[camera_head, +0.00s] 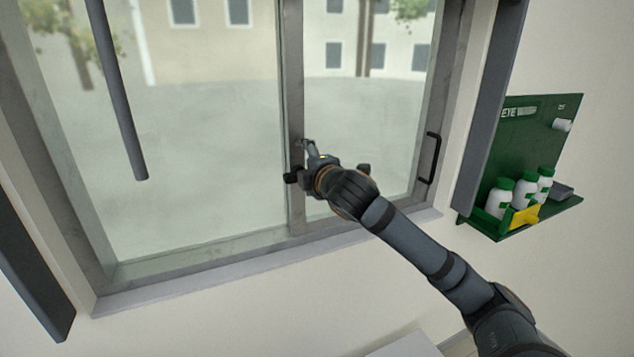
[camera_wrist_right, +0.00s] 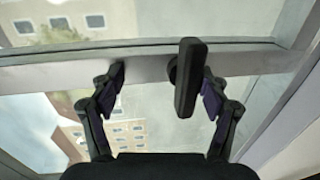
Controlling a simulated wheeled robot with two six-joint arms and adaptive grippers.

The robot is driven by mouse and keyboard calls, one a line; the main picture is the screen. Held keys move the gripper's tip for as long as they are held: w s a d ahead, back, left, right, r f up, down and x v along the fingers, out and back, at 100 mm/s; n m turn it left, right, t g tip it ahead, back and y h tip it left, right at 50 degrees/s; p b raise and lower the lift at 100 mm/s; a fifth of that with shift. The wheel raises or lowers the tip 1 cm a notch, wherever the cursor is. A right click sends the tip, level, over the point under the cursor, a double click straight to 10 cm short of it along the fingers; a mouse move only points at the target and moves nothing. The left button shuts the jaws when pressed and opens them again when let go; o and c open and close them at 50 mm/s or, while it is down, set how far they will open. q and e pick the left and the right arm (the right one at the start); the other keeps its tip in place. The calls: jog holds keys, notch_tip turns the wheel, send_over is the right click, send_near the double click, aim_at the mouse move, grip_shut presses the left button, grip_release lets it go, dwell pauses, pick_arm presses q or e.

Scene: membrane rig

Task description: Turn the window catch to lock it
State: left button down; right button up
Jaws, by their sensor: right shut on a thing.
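The window catch (camera_wrist_right: 187,78) is a dark lever on a round base on the grey middle stile of the window. In the right wrist view it stands across the stile. My right gripper (camera_wrist_right: 160,88) is at the stile with its fingers on either side of the lever. The lever lies close to the right-hand finger, and the left-hand finger looks farther from it. In the head view my right gripper (camera_head: 318,167) reaches the stile from the lower right and hides much of the catch. My left gripper is not in view.
A black pull handle (camera_head: 430,158) is on the window's right frame. A green eyewash station (camera_head: 515,150) with white bottles hangs on the wall to the right. A dark rod (camera_head: 122,100) hangs before the left pane. The sill (camera_head: 250,262) runs below.

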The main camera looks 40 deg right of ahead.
jog(key=shift+s+a+r+t+b, duration=0.2)
jog(key=shift+s+r+t+b, duration=0.15)
jog(key=shift+r, duration=0.25)
jog(key=shift+c, duration=0.2)
jog(key=b+v, duration=0.2)
jog(key=shift+s+f+b, duration=0.1)
jog(key=shift+s+b, duration=0.2)
jog(key=shift+b, duration=0.05)
jog(key=shift+c, duration=0.5)
jog(key=b+v, duration=0.2)
jog(key=v, duration=0.1)
jog(key=b+v, duration=0.1)
jog(key=v, duration=0.1)
jog(key=shift+s+a+r, duration=0.15)
jog(key=shift+a+r, duration=0.1)
jog(key=shift+r, duration=0.15)
jog(key=shift+c, duration=0.2)
jog(key=s+b, duration=0.1)
jog(key=b, duration=0.1)
jog(key=s+b, duration=0.2)
jog(key=shift+a+f, duration=0.25)
jog(key=shift+f, duration=0.05)
